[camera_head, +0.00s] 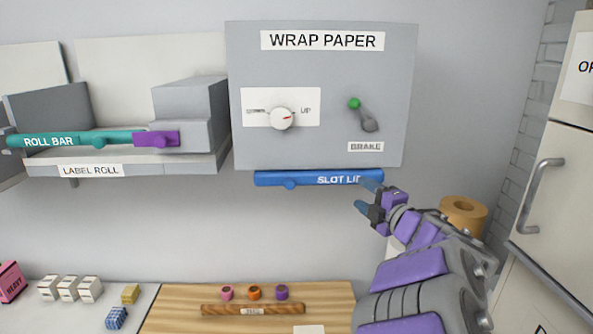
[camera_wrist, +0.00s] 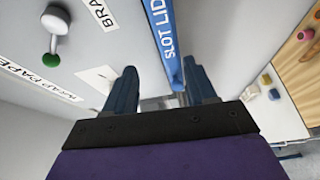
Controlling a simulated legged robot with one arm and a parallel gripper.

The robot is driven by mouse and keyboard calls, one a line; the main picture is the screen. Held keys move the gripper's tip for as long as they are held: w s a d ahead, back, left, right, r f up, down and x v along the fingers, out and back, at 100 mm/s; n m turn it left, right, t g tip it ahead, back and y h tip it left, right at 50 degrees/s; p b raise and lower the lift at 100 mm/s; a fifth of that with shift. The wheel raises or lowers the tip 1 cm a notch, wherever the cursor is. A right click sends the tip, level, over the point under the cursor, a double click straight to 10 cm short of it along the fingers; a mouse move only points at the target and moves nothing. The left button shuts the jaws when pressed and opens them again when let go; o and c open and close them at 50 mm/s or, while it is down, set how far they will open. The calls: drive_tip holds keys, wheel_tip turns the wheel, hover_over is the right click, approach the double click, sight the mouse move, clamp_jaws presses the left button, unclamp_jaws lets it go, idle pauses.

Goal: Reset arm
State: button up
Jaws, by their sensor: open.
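My gripper (camera_head: 367,196) is open at the right end of the blue slot lid (camera_head: 300,179), which lies along the bottom edge of the grey wrap paper panel (camera_head: 330,75). In the wrist view the two fingers (camera_wrist: 160,78) stand apart, and the lid (camera_wrist: 162,25) runs down toward the right finger. I cannot tell whether they touch. Nothing shows held between the fingers. My arm reaches up from the lower right, hiding part of the wall and the table's right side.
The panel carries a dial (camera_head: 282,118) and a green-knobbed brake lever (camera_head: 362,114). A teal roll bar (camera_head: 75,140) is at left. Below, a wooden board (camera_head: 180,305) holds small rings (camera_head: 254,292). A brown roll (camera_head: 463,214) and cabinet handle (camera_head: 538,192) are at right.

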drive_tip(key=s+d+f+m+h+b, duration=0.3)
drive_tip(key=s+d+m+h+b, duration=0.15)
drive_tip(key=d+m+h, duration=0.6)
drive_tip(key=s+d+f+m+g+h+b, duration=0.2)
drive_tip(key=s+f+m+g+h+b, duration=0.2)
drive_tip(key=s+f+m+g, duration=0.55)
drive_tip(key=s+a+f+g+y+b, duration=0.2)
drive_tip(key=s+a+f, duration=0.4)
drive_tip(key=s, duration=0.5)
drive_tip(key=s+a+f+m+g+y+b, duration=0.1)
drive_tip(key=s+a+f+g+y+b, duration=0.1)
drive_tip(key=s+a+f, duration=0.4)
drive_tip(key=s+a+f+m+g+y+b, duration=0.1)
drive_tip(key=s+a+f+g+y+b, duration=0.2)
drive_tip(key=s+f, duration=0.9)
drive_tip(key=s+a+g, duration=0.1)
drive_tip(key=s+a, duration=0.2)
drive_tip(key=s, duration=0.2)
drive_tip(key=shift+s+f+g, duration=0.25)
drive_tip(key=shift+f+g, duration=0.1)
drive_tip(key=shift+a, duration=0.1)
